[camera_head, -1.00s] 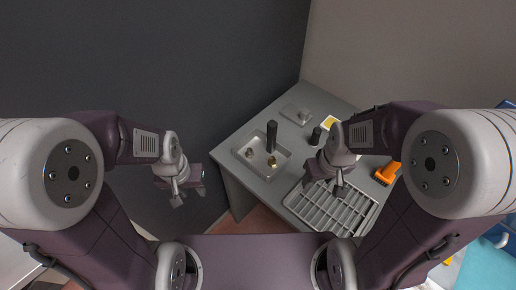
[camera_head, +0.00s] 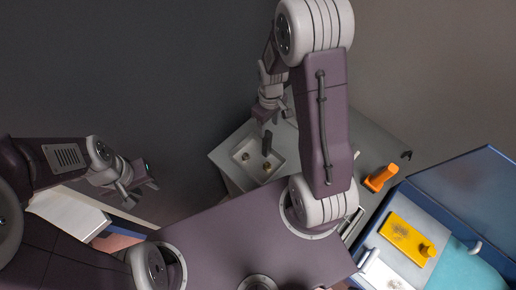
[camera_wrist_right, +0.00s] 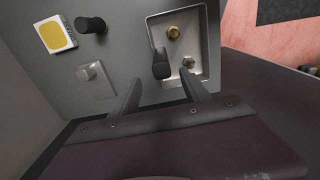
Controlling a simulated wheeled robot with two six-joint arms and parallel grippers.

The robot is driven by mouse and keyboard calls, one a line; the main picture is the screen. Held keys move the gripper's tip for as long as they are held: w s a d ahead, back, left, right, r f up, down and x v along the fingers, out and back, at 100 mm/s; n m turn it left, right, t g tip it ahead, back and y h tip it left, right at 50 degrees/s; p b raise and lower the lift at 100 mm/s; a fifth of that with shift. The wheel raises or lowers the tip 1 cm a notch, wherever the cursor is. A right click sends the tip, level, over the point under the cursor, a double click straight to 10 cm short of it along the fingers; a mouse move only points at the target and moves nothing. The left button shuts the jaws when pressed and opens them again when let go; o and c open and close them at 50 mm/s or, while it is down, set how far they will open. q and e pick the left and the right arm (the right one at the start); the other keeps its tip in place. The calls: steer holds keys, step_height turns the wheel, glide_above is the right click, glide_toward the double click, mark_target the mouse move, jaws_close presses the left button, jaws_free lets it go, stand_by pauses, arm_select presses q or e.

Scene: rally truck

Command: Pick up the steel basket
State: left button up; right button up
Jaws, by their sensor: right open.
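The shallow steel basket (camera_head: 281,157) sits on the grey worktop in the head view. It has a black upright handle (camera_head: 267,141) and holds two brass pieces. In the right wrist view the steel basket (camera_wrist_right: 209,48) is at the upper right, with the black handle (camera_wrist_right: 160,66) at its left side. My right gripper (camera_wrist_right: 161,90) is open and empty. Its fingers lie on either side of the handle in that view, without visible contact. My left gripper (camera_head: 138,190) appears open and empty, far left of the worktop.
A metal block (camera_wrist_right: 96,80), a black cylinder (camera_wrist_right: 91,25) and a yellow-and-white square (camera_wrist_right: 55,34) stand left of the basket in the wrist view. An orange object (camera_head: 379,178) is at the worktop's right. A blue case (camera_head: 465,195) is further right. My right arm hides much of the worktop.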

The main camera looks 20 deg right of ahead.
mark_target(268, 133)
steer(key=shift+s+f, duration=0.25)
steer(key=f, duration=0.1)
steer(key=f+p, duration=0.1)
steer(key=f, duration=0.1)
steer(key=shift+w+f, duration=0.25)
steer(key=shift+w, duration=0.1)
steer(key=shift+w+f, duration=0.1)
steer(key=shift+f+p, duration=0.3)
steer(key=f, duration=0.2)
steer(key=s+f+p, duration=0.1)
steer(key=shift+a+f, duration=0.15)
steer(key=shift+f, duration=0.2)
steer(key=shift+w+f, duration=0.1)
steer(key=shift+f, duration=0.2)
steer(key=shift+w+f, duration=0.1)
steer(key=shift+w, duration=0.05)
jaws_close()
